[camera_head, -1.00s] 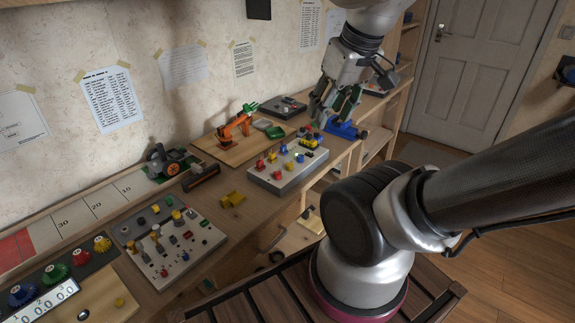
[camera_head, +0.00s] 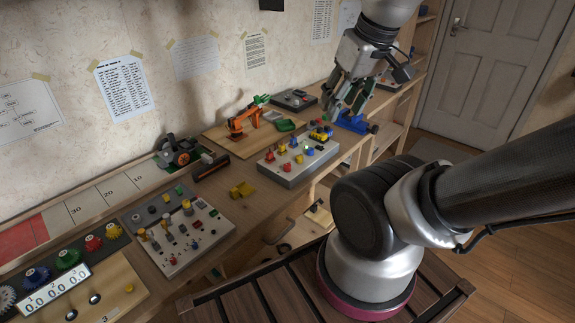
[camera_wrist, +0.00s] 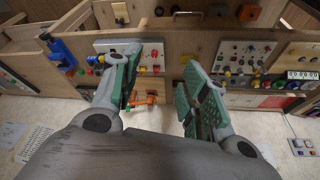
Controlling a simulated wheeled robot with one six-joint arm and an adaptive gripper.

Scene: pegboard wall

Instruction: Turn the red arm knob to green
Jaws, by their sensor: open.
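A grey box (camera_head: 290,172) with red, yellow and blue knobs stands on the bench; it also shows in the wrist view (camera_wrist: 112,46). Its several red knobs include a front one (camera_head: 291,168); I cannot tell which is the arm knob. No green marking beside them is clear. An orange toy robot arm (camera_head: 238,124) with a green claw stands on a wooden board behind the box; it is partly hidden by a finger in the wrist view (camera_wrist: 147,99). My gripper (camera_head: 340,110) is open, empty and above the bench, right of the box, its fingers spread in the wrist view (camera_wrist: 162,62).
A blue clamp-like thing (camera_head: 352,122) lies below my gripper. A yellow-black toy (camera_head: 321,134) sits at the box's far right. A second panel (camera_head: 178,232) with switches stands front left, and a yellow piece (camera_head: 243,189) lies between. Papers hang on the wall.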

